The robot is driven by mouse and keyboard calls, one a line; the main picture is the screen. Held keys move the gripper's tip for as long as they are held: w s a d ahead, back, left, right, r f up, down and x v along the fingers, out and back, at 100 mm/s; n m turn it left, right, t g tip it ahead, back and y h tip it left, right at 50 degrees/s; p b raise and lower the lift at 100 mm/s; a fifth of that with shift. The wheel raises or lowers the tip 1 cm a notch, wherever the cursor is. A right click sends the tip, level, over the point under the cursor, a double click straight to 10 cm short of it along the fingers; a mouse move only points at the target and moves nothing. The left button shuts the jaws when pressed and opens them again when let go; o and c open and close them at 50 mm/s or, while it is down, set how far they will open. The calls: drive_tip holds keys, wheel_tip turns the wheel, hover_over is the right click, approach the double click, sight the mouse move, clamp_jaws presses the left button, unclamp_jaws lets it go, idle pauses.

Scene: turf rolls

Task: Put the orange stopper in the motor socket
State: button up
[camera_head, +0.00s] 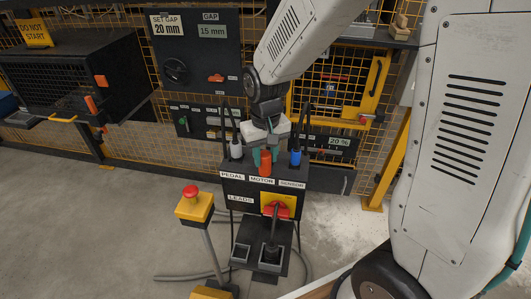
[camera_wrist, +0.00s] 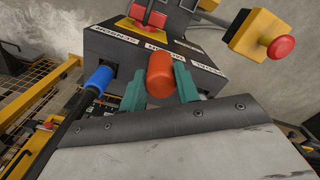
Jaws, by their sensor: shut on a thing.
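The orange stopper (camera_head: 265,163) is between the teal fingers of my gripper (camera_head: 265,153), which is shut on it. In the wrist view the stopper (camera_wrist: 160,74) stands out between the two fingers, close to the dark box and covering part of the MOTOR label. The dark leads box (camera_head: 232,192) has PEDAL, MOTOR and SENSOR labels along its top edge. The stopper is at the middle place, just above the MOTOR label (camera_head: 262,181). The motor socket is hidden, and I cannot tell whether the stopper is seated in it.
A blue plug (camera_head: 296,157) with a dark cable stands at SENSOR, close to the right of my gripper. A grey plug (camera_head: 236,149) stands at PEDAL. A red-topped yellow button post (camera_head: 192,205) is at the front left. Mesh guarding and panels stand behind.

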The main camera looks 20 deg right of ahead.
sight(266, 153)
drive_tip(key=shift+w+d+f, duration=0.35)
drive_tip(key=shift+w+f, duration=0.3)
drive_tip(key=shift+w, duration=0.15)
drive_tip(key=shift+w+d+f, duration=0.35)
drive_tip(key=shift+w+f, duration=0.35)
drive_tip(key=shift+w, duration=0.1)
drive_tip(key=shift+w+d+f, duration=0.35)
drive_tip(key=shift+w+f, duration=0.3)
drive_tip(key=shift+w, duration=0.15)
drive_tip(key=shift+f, duration=0.15)
drive_tip(key=o, duration=0.9)
drive_tip(key=shift+o, duration=0.2)
